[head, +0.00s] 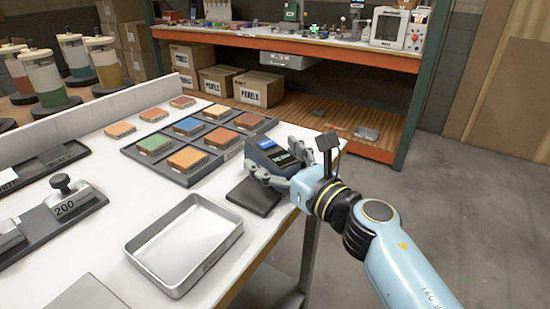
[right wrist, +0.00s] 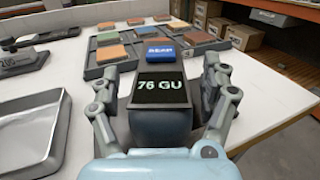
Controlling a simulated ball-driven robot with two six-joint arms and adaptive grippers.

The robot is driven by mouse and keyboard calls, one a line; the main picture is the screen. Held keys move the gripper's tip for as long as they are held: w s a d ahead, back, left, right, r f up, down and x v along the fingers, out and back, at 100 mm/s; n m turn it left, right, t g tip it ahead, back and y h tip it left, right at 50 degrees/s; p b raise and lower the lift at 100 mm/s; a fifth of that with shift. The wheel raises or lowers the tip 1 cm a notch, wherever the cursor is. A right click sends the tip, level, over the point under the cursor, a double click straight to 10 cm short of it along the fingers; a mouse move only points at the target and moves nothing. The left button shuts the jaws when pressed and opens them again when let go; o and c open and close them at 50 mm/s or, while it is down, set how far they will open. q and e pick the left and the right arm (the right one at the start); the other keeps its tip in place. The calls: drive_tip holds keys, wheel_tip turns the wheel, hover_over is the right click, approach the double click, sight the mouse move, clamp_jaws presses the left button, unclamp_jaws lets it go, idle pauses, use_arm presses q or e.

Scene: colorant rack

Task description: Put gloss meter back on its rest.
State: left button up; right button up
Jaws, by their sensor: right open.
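The gloss meter (head: 268,156) is a dark box with a blue label and a lit screen. In the right wrist view the meter (right wrist: 160,112) reads "76 GU". My right gripper (head: 272,172) is open, with one finger on each side of the meter; in the wrist view gaps show between fingers and meter. A flat dark pad (head: 253,196), apparently the rest, lies on the white table just in front of the meter. The fingers hide the meter's underside, so I cannot tell whether it touches the pad or table. My left gripper is not in view.
A dark tray (head: 187,180) of coloured tiles lies left of the meter. An empty metal tray (head: 185,240) stands nearer. A weight marked 200 (head: 72,197) sits in a dark holder at left. The table's right edge is close to the meter. A shelf (head: 290,40) stands behind.

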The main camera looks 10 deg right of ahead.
drive_tip(key=b+v, duration=0.2)
drive_tip(key=v, duration=0.9)
drive_tip(key=s+d+f+m+g+h, duration=0.2)
drive_tip(key=s+d+f+m, duration=0.2)
drive_tip(key=f+m, duration=0.55)
drive_tip(key=s+d+f+m+g+h, duration=0.2)
drive_tip(key=s+d+f+m+h, duration=0.3)
drive_tip(key=f, duration=0.7)
drive_tip(key=s+d+f+m+g, duration=0.2)
drive_tip(key=s+f+m, duration=0.1)
drive_tip(key=f+m, duration=0.7)
drive_tip(key=s+d+f+m+g, duration=0.1)
drive_tip(key=s+f+m+g, duration=0.2)
drive_tip(key=s, duration=0.6)
drive_tip(key=s+d+f+m+g, duration=0.2)
drive_tip(key=s+f+m+g, duration=0.1)
drive_tip(key=s+f+m, duration=0.4)
drive_tip(key=s+d+f+m+g+h, duration=0.1)
drive_tip(key=s+f+m+g, duration=0.2)
drive_tip(key=s, duration=1)
wheel_tip(320, 180, down, 5)
drive_tip(key=m, duration=0.3)
drive_tip(key=shift+s+d, duration=0.2)
drive_tip(key=shift+s, duration=0.05)
drive_tip(key=shift+r+g, duration=0.1)
drive_tip(key=shift+g, duration=0.2)
